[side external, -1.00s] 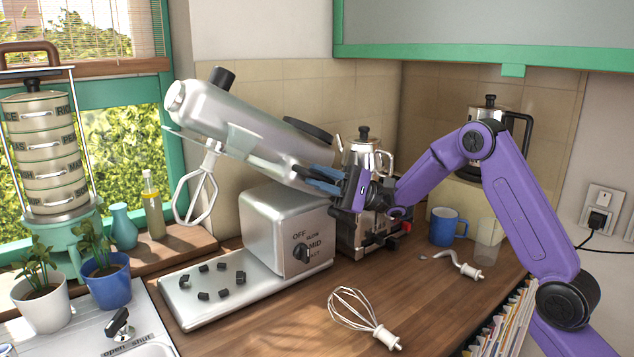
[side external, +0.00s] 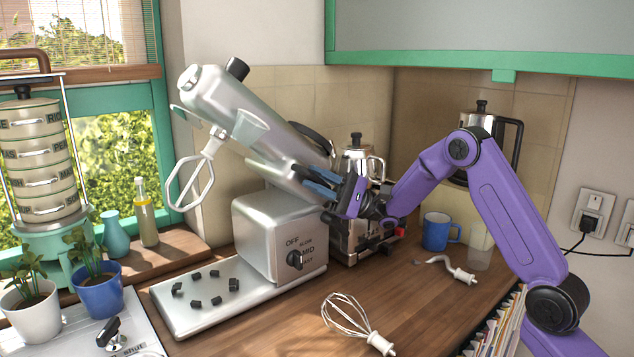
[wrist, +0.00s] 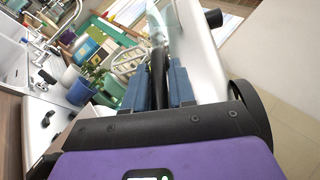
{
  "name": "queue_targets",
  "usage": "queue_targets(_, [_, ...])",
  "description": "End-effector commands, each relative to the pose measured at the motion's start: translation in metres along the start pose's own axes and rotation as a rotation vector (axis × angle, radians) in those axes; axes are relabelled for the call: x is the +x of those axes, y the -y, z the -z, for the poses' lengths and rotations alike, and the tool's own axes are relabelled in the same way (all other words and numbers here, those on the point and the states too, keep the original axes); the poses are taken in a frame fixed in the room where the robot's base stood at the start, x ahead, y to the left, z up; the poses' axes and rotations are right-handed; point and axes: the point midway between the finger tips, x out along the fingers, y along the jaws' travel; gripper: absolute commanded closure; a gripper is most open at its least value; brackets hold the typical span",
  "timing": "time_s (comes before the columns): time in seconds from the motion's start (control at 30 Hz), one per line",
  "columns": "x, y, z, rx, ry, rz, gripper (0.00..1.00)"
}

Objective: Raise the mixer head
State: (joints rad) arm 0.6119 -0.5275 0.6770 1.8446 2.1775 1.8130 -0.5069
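The silver mixer head (side external: 240,112) is tilted steeply up above its stand (side external: 275,235). My gripper (side external: 322,186) is at the lower rear side of the head. In the wrist view, its two blue fingers (wrist: 158,88) lie on either side of a dark bar (wrist: 158,68) by the pale head (wrist: 200,55) and look closed on it. The exact contact is hard to see. A black loop handle (side external: 314,136) shows on top of the head.
A silver kettle (side external: 357,160) and a dark appliance (side external: 352,238) stand close behind my gripper. A blue mug (side external: 437,231) stands to the right. A loose whisk (side external: 347,314) and dough hook (side external: 455,270) lie on the wooden counter. Potted plants (side external: 100,292) stand at left.

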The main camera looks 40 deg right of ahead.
Motion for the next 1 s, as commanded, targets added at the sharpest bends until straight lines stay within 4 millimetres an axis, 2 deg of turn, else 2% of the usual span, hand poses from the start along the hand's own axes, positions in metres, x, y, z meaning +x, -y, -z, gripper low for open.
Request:
queue_targets(0.4, [-0.004,-0.001,0.000,0.001,-0.001,-0.003,0.58])
queue_targets(0.8, [-0.060,0.000,0.001,-0.001,-0.004,0.000,0.58])
queue_targets(1.0, [-0.075,0.001,0.001,-0.002,-0.003,0.000,0.58])
